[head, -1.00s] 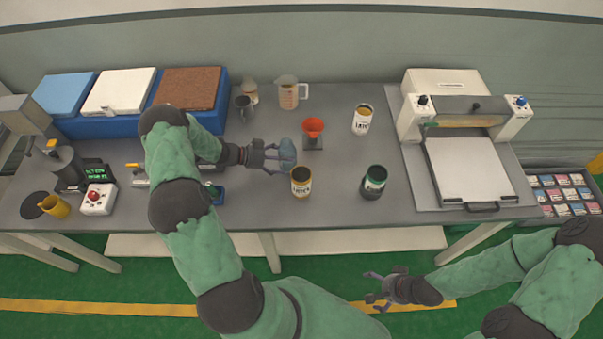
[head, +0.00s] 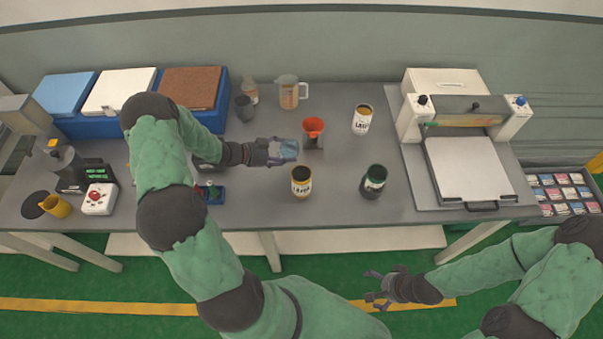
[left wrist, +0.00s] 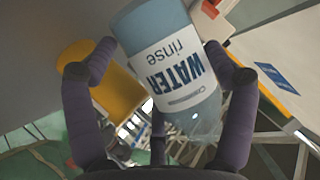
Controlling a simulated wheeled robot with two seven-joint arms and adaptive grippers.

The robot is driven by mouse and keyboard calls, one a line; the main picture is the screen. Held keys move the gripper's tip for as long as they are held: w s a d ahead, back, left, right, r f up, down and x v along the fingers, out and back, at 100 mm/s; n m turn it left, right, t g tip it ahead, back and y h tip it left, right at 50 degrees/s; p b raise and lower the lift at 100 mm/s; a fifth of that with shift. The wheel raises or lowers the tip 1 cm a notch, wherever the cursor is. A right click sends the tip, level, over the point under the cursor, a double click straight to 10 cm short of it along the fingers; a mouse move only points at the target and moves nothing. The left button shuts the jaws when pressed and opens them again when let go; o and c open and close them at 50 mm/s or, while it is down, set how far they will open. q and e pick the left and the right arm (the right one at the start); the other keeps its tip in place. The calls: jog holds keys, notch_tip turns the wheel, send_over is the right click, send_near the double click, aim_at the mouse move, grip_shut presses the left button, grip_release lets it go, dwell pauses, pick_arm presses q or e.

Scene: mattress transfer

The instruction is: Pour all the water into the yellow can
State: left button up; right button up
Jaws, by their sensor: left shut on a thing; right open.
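A clear bottle with bluish contents (head: 288,150) is held in my left gripper (head: 274,152) above the table, behind and slightly left of the yellow can (head: 301,189). In the left wrist view the bottle (left wrist: 172,50) sits between the two fingers (left wrist: 160,62). Its label reads "WATER rinse", upside down and slanted in that picture. A yellow surface, apparently the can (left wrist: 100,78), shows left of the bottle. I cannot tell how much water is inside the bottle or the can. My right gripper (head: 377,287) is open and empty, in front of the table.
A green-banded can (head: 374,182) stands right of the yellow can, and a white-labelled can (head: 362,119) behind. A measuring jug (head: 289,92) is at the back. A flat press (head: 465,168) fills the right side.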

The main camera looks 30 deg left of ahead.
aim_at(281, 148)
pick_arm(q)
jog(key=shift+s+d+r+m+t+y+b, duration=0.15)
jog(key=shift+d+r+m+t+y+b, duration=0.15)
jog(key=shift+r+b, duration=0.35)
jog(key=shift+s+d+r+m+t+y+b, duration=0.1)
jog(key=shift+r+m+t+y+b, duration=0.2)
jog(key=shift+b, duration=0.6)
jog(key=b, duration=0.2)
jog(key=r+m+b, duration=0.1)
jog(key=b, duration=0.1)
jog(key=shift+w+a+y, duration=0.1)
jog(key=shift+a+y, duration=0.1)
jog(key=shift+y, duration=0.2)
jog(key=shift+r+m+t, duration=0.15)
jog(key=shift+m+t, duration=0.15)
jog(key=shift+w+a+f+y+b, duration=0.2)
jog(key=shift+y+b, duration=0.2)
jog(key=shift+b, duration=1)
jog(key=shift+w+a+f+m+t+y+b, duration=0.15)
jog(key=shift+m+t+y+b, duration=0.45)
jog(key=shift+b, duration=2.1)
jog(key=shift+s+a+f+m+t+y+b, duration=0.2)
jog(key=shift+m+b, duration=0.6)
jog(key=shift+b, duration=1.85)
jog(key=shift+d+r+b, duration=0.2)
jog(key=shift+r+b, duration=0.15)
jog(key=shift+r, duration=0.15)
